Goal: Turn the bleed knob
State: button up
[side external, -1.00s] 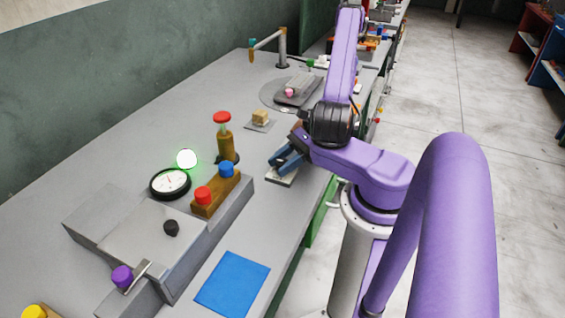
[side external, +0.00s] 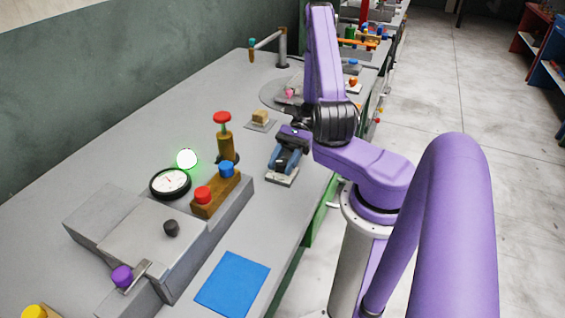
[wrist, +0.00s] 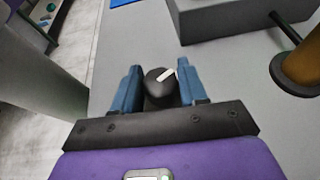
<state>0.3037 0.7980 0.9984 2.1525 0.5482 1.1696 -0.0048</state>
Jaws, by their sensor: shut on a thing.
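The bleed knob is a dark round knob (wrist: 157,94) with a white pointer mark, in the middle of the wrist view. The pointer slants up to the right there. My gripper (wrist: 158,84) has blue fingers on both sides of the knob and is shut on it. In the side external view my gripper (side external: 285,160) is low over a small light plate (side external: 277,180) near the bench's right edge. The knob is hidden behind the fingers in that view.
A grey press housing (side external: 150,235) with a gauge (side external: 170,182), red button (side external: 203,194) and blue button (side external: 226,168) stands to the left. A red-topped brown post (side external: 224,140) stands behind the buttons. A blue mat (side external: 232,283) lies in front. A tan block (side external: 260,117) sits farther back.

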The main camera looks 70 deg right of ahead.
jog(key=n+g, duration=0.3)
jog(key=n+g+h, duration=0.1)
jog(key=n+g, duration=0.2)
jog(key=g, duration=0.1)
jog(key=shift+h, duration=0.3)
jog(key=n+g+h, duration=0.4)
jog(key=n+g, duration=0.1)
jog(key=n, duration=0.1)
dwell(0.3)
jog(key=o, duration=1)
jog(key=shift+c, duration=0.2)
jog(key=shift+w, duration=0.1)
jog(key=shift+h, duration=0.3)
jog(key=v, duration=1)
jog(key=shift+w+d, duration=0.15)
jog(key=shift+w, duration=0.1)
jog(key=shift+w+d+r, duration=0.25)
jog(key=shift+w+d, duration=0.1)
jog(key=shift+w, duration=0.2)
